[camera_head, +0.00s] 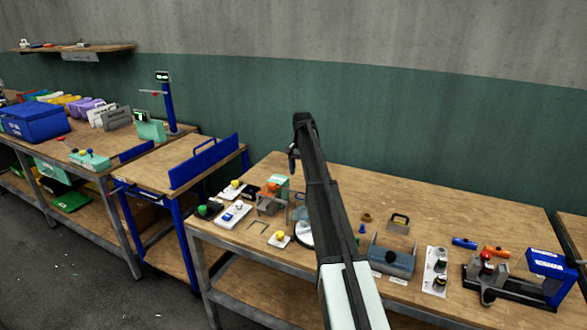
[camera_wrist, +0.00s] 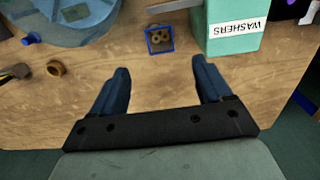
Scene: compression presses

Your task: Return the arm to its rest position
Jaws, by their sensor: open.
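My arm reaches out over the right workbench (camera_head: 460,215) in the head view, and its front end stands above the bench. In the wrist view my gripper (camera_wrist: 160,85) is open, with two dark blue fingers apart and nothing between them. In the head view the fingers are too small and partly hidden to make out clearly.

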